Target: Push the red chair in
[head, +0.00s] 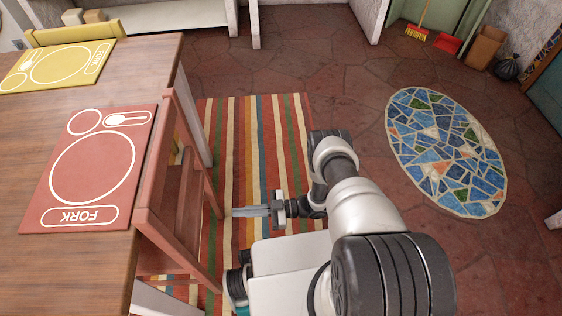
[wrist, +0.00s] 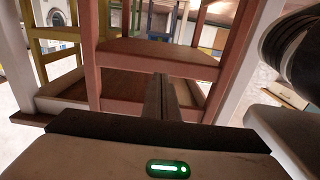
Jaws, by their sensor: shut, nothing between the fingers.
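The red chair (head: 182,200) stands at the right edge of the wooden table (head: 40,130). Its back is toward my arm, and part of it lies under the tabletop beside the red placemat (head: 95,165). My gripper (head: 236,211) is shut and empty. It points left at the chair, low over the striped rug, with its tips close to the chair back. In the wrist view the shut fingers (wrist: 162,95) point at the red chair frame (wrist: 92,85) and its seat (wrist: 155,52). I cannot tell whether they touch it.
A yellow chair (head: 75,33) and yellow placemat (head: 57,64) are at the table's far side. The striped rug (head: 250,130) lies under my gripper. A blue mosaic oval (head: 446,150) is on the open floor to the right. A broom (head: 418,22) and dustpan stand at the back right.

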